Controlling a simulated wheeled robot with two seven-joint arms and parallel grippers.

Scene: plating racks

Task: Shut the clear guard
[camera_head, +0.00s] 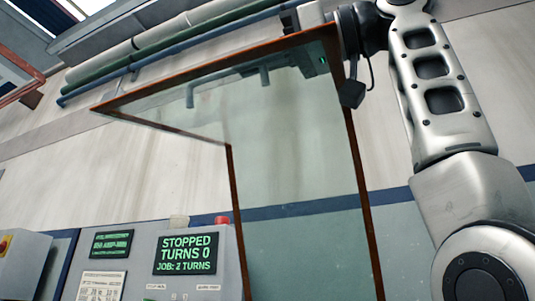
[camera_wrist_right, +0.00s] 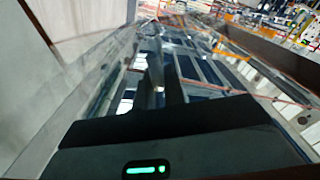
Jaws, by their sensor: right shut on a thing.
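The clear guard (camera_head: 292,150) is a see-through box-like cover with thin orange-brown edges. It stands raised and tilted in the head view, with its top panel reaching to the left over the control box. A grey bar with short bent ends (camera_head: 228,79) shows at its upper part. My right gripper (camera_head: 312,62) is at the guard's upper right corner, seen partly through the clear panel, and is shut on the guard. Its fingertips are hard to make out. In the right wrist view the dark gripper (camera_wrist_right: 165,85) points away from the camera. My left gripper is not in view.
A grey control box with a green-lit screen (camera_head: 187,254) reading "STOPPED TURNS 0" stands below left, with a red button (camera_head: 222,220) on top. Another box with a yellow-and-red button (camera_head: 6,244) is at far left. Pipes (camera_head: 160,42) run along the wall.

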